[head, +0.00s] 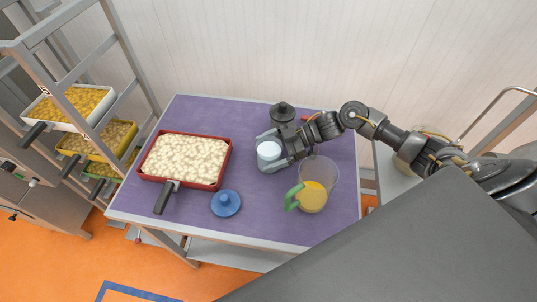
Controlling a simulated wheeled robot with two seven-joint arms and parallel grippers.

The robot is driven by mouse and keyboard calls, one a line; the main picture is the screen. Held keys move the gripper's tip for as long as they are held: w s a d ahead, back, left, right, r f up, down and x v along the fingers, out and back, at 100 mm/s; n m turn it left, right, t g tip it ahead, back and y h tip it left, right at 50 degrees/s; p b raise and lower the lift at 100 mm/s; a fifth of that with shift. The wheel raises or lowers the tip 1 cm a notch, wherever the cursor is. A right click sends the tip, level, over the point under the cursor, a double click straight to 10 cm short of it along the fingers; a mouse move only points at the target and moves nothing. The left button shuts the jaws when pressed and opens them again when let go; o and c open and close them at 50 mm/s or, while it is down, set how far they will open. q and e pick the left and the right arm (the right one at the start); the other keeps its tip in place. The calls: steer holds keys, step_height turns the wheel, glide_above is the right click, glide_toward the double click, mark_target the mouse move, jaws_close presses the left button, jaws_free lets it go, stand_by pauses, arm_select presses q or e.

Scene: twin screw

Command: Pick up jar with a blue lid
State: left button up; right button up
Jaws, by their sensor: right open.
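A round blue lid with a knob (226,203) shows at the front middle of the purple table; I cannot tell whether a jar stands under it. A small round container with a pale, whitish top (268,150) stands near the table's middle. My right gripper (264,152) reaches in from the right and is open, with its fingers on either side of this container; I cannot tell whether they touch it. A dark round lidded object with a knob (283,111) stands behind the gripper. My left gripper is out of view.
A red pan of pale pieces (186,160) sits on the table's left, its dark handle toward the front. A clear jug of yellow liquid with a green handle (312,196) stands right of the blue lid. A rack with filled trays (69,107) stands left of the purple table (262,222).

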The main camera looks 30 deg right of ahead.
steer(key=shift+c, duration=0.4)
steer(key=shift+r, duration=0.1)
steer(key=c, duration=1.1)
